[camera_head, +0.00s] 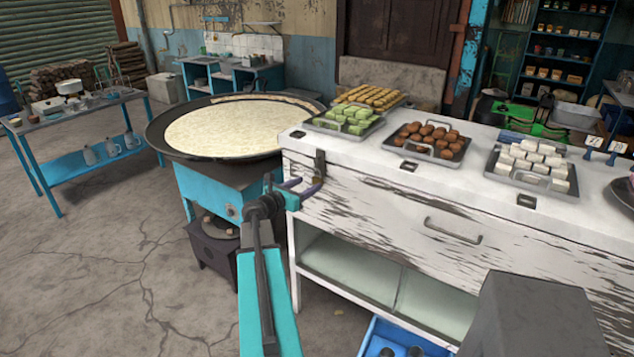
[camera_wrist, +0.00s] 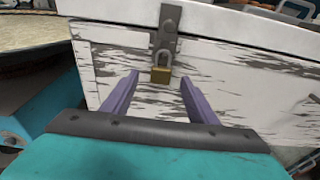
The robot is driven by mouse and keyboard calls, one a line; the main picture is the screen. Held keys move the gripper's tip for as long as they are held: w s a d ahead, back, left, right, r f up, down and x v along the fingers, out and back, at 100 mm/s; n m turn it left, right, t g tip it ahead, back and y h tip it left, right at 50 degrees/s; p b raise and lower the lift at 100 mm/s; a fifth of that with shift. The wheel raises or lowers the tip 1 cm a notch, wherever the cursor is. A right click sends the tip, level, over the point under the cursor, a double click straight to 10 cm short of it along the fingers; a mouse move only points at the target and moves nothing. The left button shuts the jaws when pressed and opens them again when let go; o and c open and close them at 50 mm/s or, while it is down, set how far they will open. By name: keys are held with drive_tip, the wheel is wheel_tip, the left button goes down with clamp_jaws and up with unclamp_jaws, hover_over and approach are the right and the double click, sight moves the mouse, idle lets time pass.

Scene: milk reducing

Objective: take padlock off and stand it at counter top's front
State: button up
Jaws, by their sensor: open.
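A small brass padlock (camera_wrist: 161,75) hangs by its shackle from a dark metal hasp (camera_wrist: 166,30) on the front of the white, worn counter. In the head view the hasp (camera_head: 320,164) shows near the counter's left end, and the padlock is mostly hidden by my gripper. My gripper (camera_wrist: 160,82) is open, with its two purple fingers pointing at the counter front, one on each side of the padlock and apart from it. It also shows in the head view (camera_head: 301,187). The white counter top (camera_head: 350,158) lies above the padlock and is bare along its front left.
Trays of green sweets (camera_head: 348,120), brown balls (camera_head: 432,141) and white cubes (camera_head: 533,164) stand on the counter. A drawer handle (camera_head: 452,231) sticks out to the right. A large round pan (camera_head: 230,128) on a blue stand is close on the left.

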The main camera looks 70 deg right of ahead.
sight(313, 178)
drive_tip(key=shift+p+x, duration=0.9)
drive_tip(key=shift+x, duration=1.05)
drive_tip(key=shift+s+d, duration=0.3)
drive_tip(key=shift+d, duration=0.25)
drive_tip(key=c, duration=1.2)
drive_tip(key=shift+r, duration=0.15)
drive_tip(key=shift+r, duration=0.45)
drive_tip(key=shift+w+a+b, duration=0.1)
drive_tip(key=shift+a+b, duration=0.25)
drive_tip(key=f+b+v, duration=0.2)
drive_tip(key=b+v, duration=0.2)
drive_tip(key=v, duration=1.3)
drive_tip(key=shift+a+f, duration=0.25)
